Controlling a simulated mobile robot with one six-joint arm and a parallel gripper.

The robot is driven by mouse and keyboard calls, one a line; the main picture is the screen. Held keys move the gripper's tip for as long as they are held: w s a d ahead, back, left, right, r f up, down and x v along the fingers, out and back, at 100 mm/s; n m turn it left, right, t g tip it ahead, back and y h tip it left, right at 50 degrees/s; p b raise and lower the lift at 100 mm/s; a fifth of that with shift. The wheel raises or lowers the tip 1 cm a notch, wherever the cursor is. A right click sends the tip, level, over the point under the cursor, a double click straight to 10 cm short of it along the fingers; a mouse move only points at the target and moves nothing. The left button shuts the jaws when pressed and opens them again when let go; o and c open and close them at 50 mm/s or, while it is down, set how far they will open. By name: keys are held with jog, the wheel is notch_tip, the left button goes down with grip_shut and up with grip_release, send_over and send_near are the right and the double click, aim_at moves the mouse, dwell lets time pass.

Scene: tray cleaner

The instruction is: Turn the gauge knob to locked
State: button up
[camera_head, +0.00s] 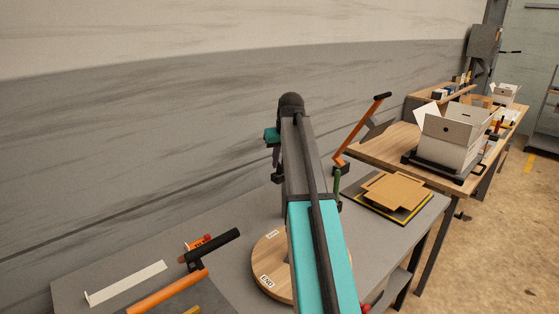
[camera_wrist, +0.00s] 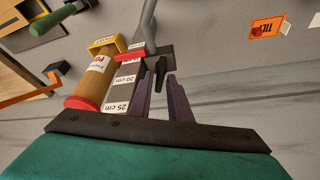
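In the wrist view a small black knob (camera_wrist: 161,72) sits by a dark plate at the foot of a grey rod (camera_wrist: 147,25). Next to it is a stepped gauge (camera_wrist: 125,82) with white labels, two reading 20 cm and 25 cm. My gripper (camera_wrist: 160,80) has two dark purple fingers standing apart, with the knob at and between their tips. Gaps show beside the knob, so I see no firm grip. In the head view my arm hides the knob and gauge, and only part of my gripper (camera_head: 276,155) shows left of the arm.
In the head view a round wooden disc (camera_head: 267,267), an orange-handled tool (camera_head: 170,291) and flat cardboard (camera_head: 393,193) lie on the grey bench.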

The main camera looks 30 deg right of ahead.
jog(key=shift+c, duration=0.4)
grip_shut()
jog(key=shift+a+f, duration=0.1)
jog(key=shift+m, duration=0.3)
jog(key=m+h, duration=0.1)
jog(key=m, duration=0.3)
jog(key=shift+w+a+m+g+h+p, duration=0.1)
jog(key=shift+w+m+g+h+p, duration=0.1)
jog(key=shift+m+g+h+p, duration=0.15)
jog(key=m, duration=0.2)
jog(key=m+g+h, duration=0.1)
jog(key=m, duration=0.1)
jog(key=shift+w+g, duration=0.15)
jog(key=shift+g, duration=0.1)
jog(key=m, duration=0.2)
jog(key=m+g, duration=0.1)
jog(key=m, duration=0.1)
jog(key=shift+g+h, duration=0.3)
jog(key=shift+h, duration=0.05)
jog(key=shift+m+b, duration=0.25)
jog(key=shift+b, duration=0.05)
jog(key=shift+o, duration=0.4)
grip_release()
